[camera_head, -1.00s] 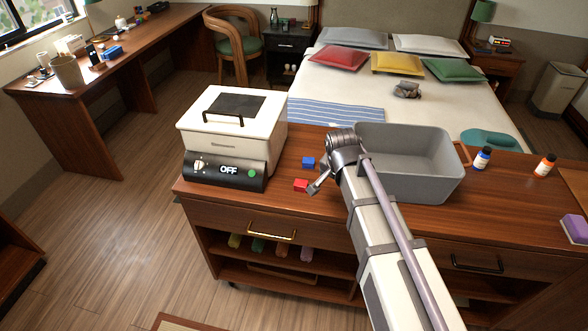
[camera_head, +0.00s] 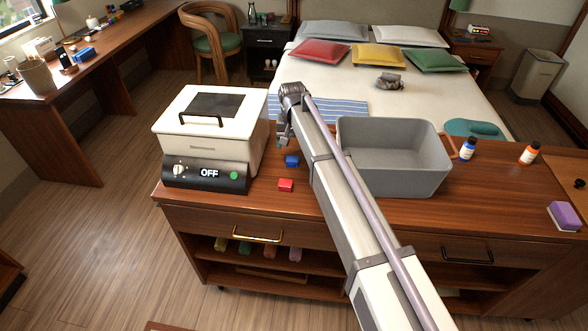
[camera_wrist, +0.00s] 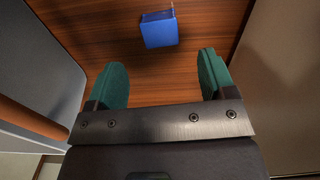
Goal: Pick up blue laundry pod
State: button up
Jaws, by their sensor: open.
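The blue laundry pod (camera_head: 292,161) is a small blue block on the wooden counter, between the white appliance and the grey bin. It also shows in the wrist view (camera_wrist: 159,30), at the top, just beyond the fingertips and a little left of the middle of the gap. My gripper (camera_head: 284,133) is above the counter, behind the pod in the head view. In the wrist view, its two green-padded fingers (camera_wrist: 158,82) are spread apart with nothing between them. The pod and fingers look apart.
A red block (camera_head: 286,185) lies close in front of the blue pod. The white appliance (camera_head: 205,135) with an OFF display stands left. The grey bin (camera_head: 395,155) stands right. Two small bottles (camera_head: 468,149) and a purple sponge (camera_head: 564,216) are further right.

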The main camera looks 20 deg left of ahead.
aim_at(292, 157)
notch_tip(292, 157, down, 7)
jog(key=b, duration=0.5)
jog(key=shift+r, duration=0.15)
jog(key=shift+s+r, duration=0.1)
jog(key=shift+r, duration=0.15)
jog(key=shift+c, duration=0.2)
jog(key=c, duration=0.9)
jog(key=shift+c, duration=0.2)
